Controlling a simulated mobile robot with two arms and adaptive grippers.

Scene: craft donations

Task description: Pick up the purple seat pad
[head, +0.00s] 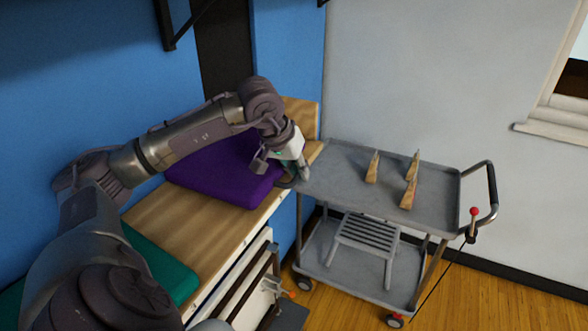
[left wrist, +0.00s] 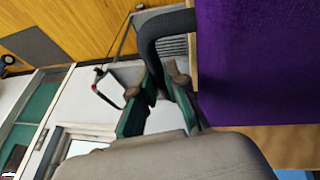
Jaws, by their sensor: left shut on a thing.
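The purple seat pad (head: 222,178) lies on the wooden bench top (head: 165,218), at its far part against the blue wall. My left gripper (head: 284,182) is at the pad's right corner, by the bench edge, and is shut on the pad. My right gripper is not in view.
A teal pad (head: 158,262) lies on the near bench, partly behind my arm. A grey cart (head: 335,178) stands just right of the bench, with three wedge-shaped pieces (head: 372,167) on top and a slatted stool (head: 366,238) below. Wooden floor (head: 470,295) is clear at right.

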